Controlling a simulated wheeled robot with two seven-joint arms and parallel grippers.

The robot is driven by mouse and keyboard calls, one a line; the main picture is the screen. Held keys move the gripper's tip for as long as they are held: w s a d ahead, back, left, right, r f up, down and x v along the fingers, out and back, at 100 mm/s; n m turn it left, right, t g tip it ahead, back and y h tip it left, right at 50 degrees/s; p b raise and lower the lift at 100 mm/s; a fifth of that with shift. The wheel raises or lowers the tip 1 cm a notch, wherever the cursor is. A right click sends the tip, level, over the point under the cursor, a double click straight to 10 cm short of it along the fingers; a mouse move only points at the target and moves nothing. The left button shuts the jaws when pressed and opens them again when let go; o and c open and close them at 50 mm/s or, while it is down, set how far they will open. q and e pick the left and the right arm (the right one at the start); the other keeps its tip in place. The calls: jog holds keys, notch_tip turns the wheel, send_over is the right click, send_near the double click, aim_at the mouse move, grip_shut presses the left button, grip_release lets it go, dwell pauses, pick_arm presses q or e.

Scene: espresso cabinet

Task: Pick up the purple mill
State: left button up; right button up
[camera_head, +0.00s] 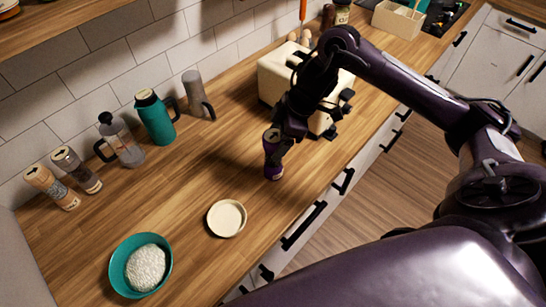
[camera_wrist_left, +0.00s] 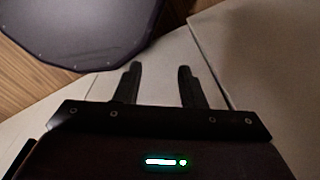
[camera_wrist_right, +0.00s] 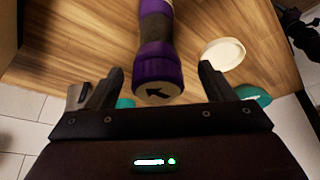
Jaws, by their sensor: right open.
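The purple mill (camera_head: 274,160) stands upright on the wooden counter, its top partly hidden by my right gripper (camera_head: 289,136) in the head view. In the right wrist view the mill (camera_wrist_right: 155,68) shows a purple body, a dark middle and a pale cap with a black arrow. My right gripper (camera_wrist_right: 158,73) is open, with one finger on each side of the mill's cap in that view; I see no grip on it. My left gripper (camera_wrist_left: 158,70) is open and empty in the left wrist view, and is not in the head view.
A cream box-shaped appliance (camera_head: 275,75) stands just behind the mill. A cream dish (camera_head: 227,218) and a teal bowl (camera_head: 117,268) with a white round thing lie to the left. A teal jug (camera_head: 155,118), French press (camera_head: 122,142) and two other mills line the wall.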

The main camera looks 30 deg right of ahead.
jog(key=x, duration=0.1)
jog(key=p+x, duration=0.1)
jog(key=x, duration=0.1)
jog(key=shift+w+a+f, duration=0.1)
jog(key=shift+w+a, duration=0.1)
jog(key=shift+w, duration=0.15)
jog(key=shift+f, duration=0.2)
pick_arm(q)
jog(key=shift+w+r, duration=0.6)
jog(key=shift+r, duration=0.05)
pick_arm(e)
grip_shut()
jog(key=shift+r, duration=0.1)
